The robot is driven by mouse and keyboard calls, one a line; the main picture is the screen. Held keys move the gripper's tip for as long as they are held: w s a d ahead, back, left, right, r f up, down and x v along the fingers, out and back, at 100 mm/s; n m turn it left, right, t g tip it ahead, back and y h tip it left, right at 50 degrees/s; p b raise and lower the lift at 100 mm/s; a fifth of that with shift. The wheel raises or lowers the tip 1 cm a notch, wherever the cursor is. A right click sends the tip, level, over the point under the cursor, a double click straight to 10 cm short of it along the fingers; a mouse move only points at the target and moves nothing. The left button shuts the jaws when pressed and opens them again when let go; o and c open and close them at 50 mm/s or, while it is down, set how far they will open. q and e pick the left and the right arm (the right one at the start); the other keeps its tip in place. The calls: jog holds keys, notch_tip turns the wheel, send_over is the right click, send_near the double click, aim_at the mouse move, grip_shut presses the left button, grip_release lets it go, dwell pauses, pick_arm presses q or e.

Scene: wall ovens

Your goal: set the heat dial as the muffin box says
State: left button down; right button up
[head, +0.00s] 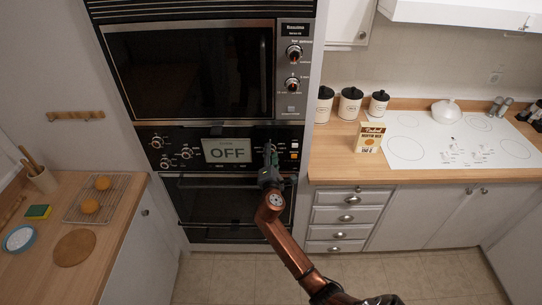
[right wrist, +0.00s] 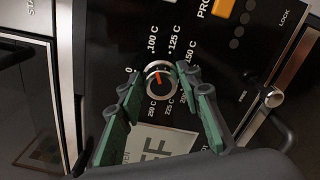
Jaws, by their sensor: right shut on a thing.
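The muffin box (head: 371,137) stands upright on the right counter, its orange and cream front towards me; its small print is too small to read. My right gripper (head: 269,152) is at the lower oven's control panel, right of the display (head: 227,151), which reads OFF. In the right wrist view the heat dial (right wrist: 160,78), a silver ring with a red mark, sits between the green fingertips of my right gripper (right wrist: 166,88), which is shut on it. Printed temperatures surround it, from 0 through 100 C to 250 C, some hidden by the fingers. My left gripper is out of view.
A white cooktop (head: 410,145) and several canisters (head: 350,103) are on the right counter. A rack with buns (head: 108,198) is at left. Floor in front is clear.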

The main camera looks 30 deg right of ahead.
jog(key=shift+f+m+b, duration=0.15)
jog(key=shift+m+b, duration=0.8)
jog(key=shift+m, duration=1.25)
jog(key=shift+f+m+b, duration=0.15)
jog(key=shift+m+b, duration=0.85)
jog(key=shift+m, duration=1.2)
jog(key=shift+f+m+b, duration=0.15)
jog(key=shift+m+b, duration=0.8)
jog(key=shift+m, duration=1.55)
jog(key=o, duration=1.2)
jog(key=shift+r, duration=0.1)
jog(key=shift+c, duration=0.2)
jog(key=shift+r, duration=0.15)
